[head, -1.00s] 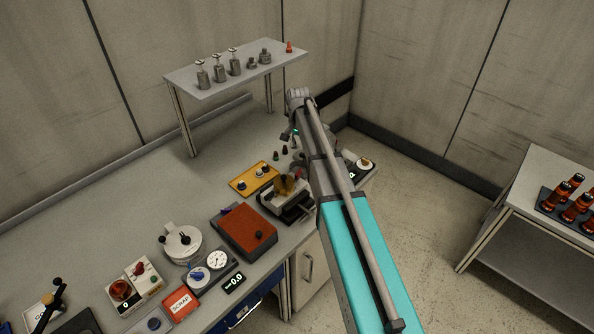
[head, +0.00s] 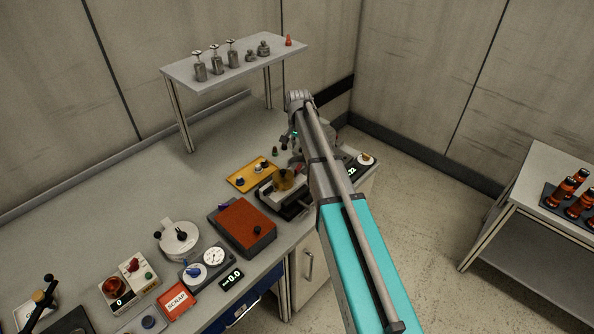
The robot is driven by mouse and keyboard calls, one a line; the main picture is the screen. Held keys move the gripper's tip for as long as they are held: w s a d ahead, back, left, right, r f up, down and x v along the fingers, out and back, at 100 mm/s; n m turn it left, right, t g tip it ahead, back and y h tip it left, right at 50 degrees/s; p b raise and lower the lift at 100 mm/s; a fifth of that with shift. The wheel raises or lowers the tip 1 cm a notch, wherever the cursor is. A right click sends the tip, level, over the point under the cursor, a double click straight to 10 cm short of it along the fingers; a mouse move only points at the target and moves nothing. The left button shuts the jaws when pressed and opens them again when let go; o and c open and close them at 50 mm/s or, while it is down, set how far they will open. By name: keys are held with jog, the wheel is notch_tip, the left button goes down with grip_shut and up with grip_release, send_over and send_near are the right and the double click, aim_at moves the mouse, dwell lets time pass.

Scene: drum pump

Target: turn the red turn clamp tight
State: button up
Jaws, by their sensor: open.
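My gripper (head: 296,158) is at the far right end of the bench, partly hidden behind my own arm. Its fingers are small in view; it is open, and I see nothing held. It is low over the bench, just behind a dark fixture (head: 289,203) that carries a brass-coloured round part (head: 284,179). I cannot make out the red turn clamp with certainty; my arm covers much of that corner. I cannot tell whether my fingers are around it or touching anything.
A yellow tray (head: 239,181) with small knobs and a red-brown box (head: 246,228) lie left of the fixture. A raised shelf (head: 215,77) with metal weights stands behind. A side table (head: 552,180) with brown bottles is at right. The bench's back left is clear.

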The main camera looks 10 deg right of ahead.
aim_at(298, 167)
jog(key=shift+f+b, duration=4.6)
jog(key=shift+f, duration=0.3)
grip_shut()
